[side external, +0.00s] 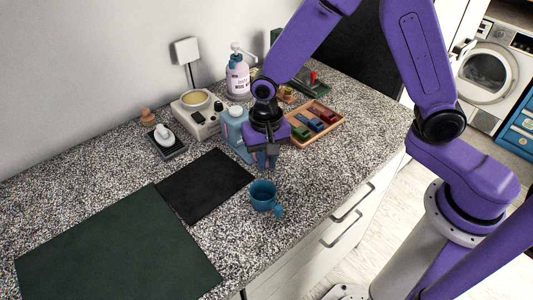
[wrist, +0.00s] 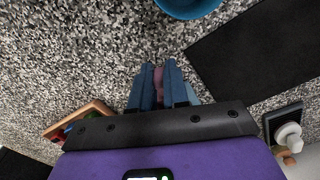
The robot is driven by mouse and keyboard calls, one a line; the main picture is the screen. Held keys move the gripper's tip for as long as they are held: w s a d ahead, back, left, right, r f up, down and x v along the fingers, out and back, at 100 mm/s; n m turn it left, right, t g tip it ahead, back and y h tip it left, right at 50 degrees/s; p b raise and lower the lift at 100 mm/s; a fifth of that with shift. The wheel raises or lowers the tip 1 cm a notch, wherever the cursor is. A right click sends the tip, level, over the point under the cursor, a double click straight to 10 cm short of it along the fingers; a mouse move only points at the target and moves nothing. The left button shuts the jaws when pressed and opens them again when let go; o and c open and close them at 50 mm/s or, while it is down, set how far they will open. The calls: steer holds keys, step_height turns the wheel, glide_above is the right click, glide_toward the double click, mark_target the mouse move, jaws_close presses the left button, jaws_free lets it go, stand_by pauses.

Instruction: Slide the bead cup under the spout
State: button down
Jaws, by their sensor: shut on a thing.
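A blue cup (side external: 263,194) with a handle stands upright on the speckled counter, in front of my gripper (side external: 266,162). Part of it shows at the top edge of the wrist view (wrist: 188,8), apart from my fingers. My gripper points down, its blue fingers (wrist: 158,80) shut on a small pinkish thing (wrist: 158,79), mostly hidden between them. A pale blue bottle (side external: 236,130) stands just behind and left of my gripper. A pink pump bottle (side external: 238,82) with a white spout (side external: 240,51) stands at the back by the wall. I cannot see any beads.
A wooden tray (side external: 327,130) with coloured blocks lies right of my gripper. A black mat (side external: 205,185) and a large green mat (side external: 115,250) lie to the left. A cream appliance (side external: 199,116) and a dark stand (side external: 166,143) are behind. The counter around the cup is clear.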

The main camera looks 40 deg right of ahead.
steer(key=shift+w+f, duration=0.1)
steer(key=shift+w, duration=1.85)
steer(key=shift+d+f, duration=0.1)
steer(key=shift+f, duration=0.05)
steer(key=c, duration=1)
jaws_free()
steer(key=shift+c, duration=0.2)
step_height(320, 180, up, 17)
steer(key=s+d+f+n, duration=0.1)
steer(key=s+d+n, duration=0.3)
steer(key=s, duration=0.4)
steer(key=s+d+f+n, duration=0.1)
steer(key=s+d+n, duration=0.4)
steer(key=s+n, duration=0.2)
steer(key=s+d+f+n, duration=0.2)
steer(key=s+d+n, duration=0.3)
steer(key=s, duration=0.6)
steer(key=shift+n, duration=0.5)
